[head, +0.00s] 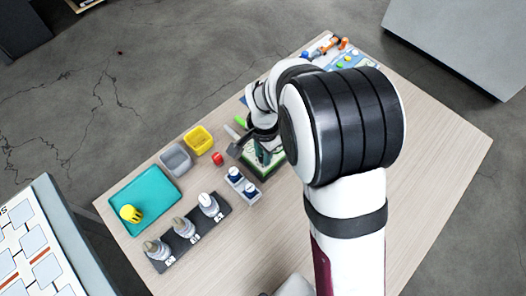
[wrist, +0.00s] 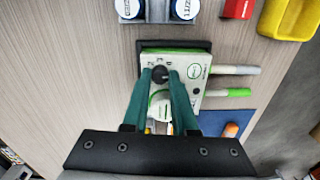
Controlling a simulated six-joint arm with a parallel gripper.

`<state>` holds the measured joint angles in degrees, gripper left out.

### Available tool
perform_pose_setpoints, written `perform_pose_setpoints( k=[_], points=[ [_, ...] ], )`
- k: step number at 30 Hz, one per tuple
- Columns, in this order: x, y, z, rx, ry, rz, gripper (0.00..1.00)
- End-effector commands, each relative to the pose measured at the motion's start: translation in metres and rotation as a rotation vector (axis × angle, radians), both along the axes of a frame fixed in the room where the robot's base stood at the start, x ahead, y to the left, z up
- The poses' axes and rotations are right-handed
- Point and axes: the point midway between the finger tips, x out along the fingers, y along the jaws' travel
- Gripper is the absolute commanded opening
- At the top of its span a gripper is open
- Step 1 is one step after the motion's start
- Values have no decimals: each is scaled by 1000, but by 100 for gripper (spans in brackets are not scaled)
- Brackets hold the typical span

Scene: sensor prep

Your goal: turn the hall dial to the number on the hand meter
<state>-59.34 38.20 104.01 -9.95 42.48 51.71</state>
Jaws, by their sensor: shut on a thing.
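A white-faced box with green edges (wrist: 190,68) stands on a dark base in the wrist view. It carries a small black knob (wrist: 162,73) with tiny marks around it, too small to read. My gripper (wrist: 163,79) has its two teal fingers closed on this knob, from either side. A pale round part of the box shows between the fingers, partly hidden. In the head view the box (head: 265,169) is partly covered by my gripper and arm. I cannot make out a hand meter with a readable number.
A small rack of blue-capped vials (head: 242,185) stands close to the box. A red block (head: 217,158), yellow bin (head: 198,139), grey bin (head: 174,158) and teal tray (head: 165,191) with a yellow object lie left. A dark rack (head: 196,237) holds three bottles. Two markers (wrist: 236,92) lie beside the box.

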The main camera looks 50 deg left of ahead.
Motion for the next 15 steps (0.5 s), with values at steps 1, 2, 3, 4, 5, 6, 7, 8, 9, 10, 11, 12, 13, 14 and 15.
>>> perform_pose_setpoints(
  k=[1, 2, 3, 4, 5, 6, 7, 8, 9, 10, 11, 12, 13, 14, 15],
  points=[
    [0, 0, 0, 0, -1, -17, 0],
    [0, 0, 0, 0, 0, -27, 0],
    [0, 0, 0, 0, 0, -39, 0],
    [0, 0, 0, 0, 0, -47, 0],
    [0, 0, 0, 0, -1, -54, 0],
    [0, 0, 0, 0, -1, -62, 0],
    [0, 0, 0, 1, 0, -67, 0],
    [0, 0, 0, 1, 0, -72, 0],
    [0, 0, 0, 1, 0, -76, 0],
    [0, 0, 0, 1, 0, -79, 0],
    [0, 0, 0, 1, 0, -81, 0],
    [0, 0, 0, 1, 0, -83, 0],
    [0, 0, 0, 1, 0, -84, 0],
    [0, 0, 0, 1, 0, -84, 0],
    [0, 0, 0, 1, 0, -85, 0]
  ],
)
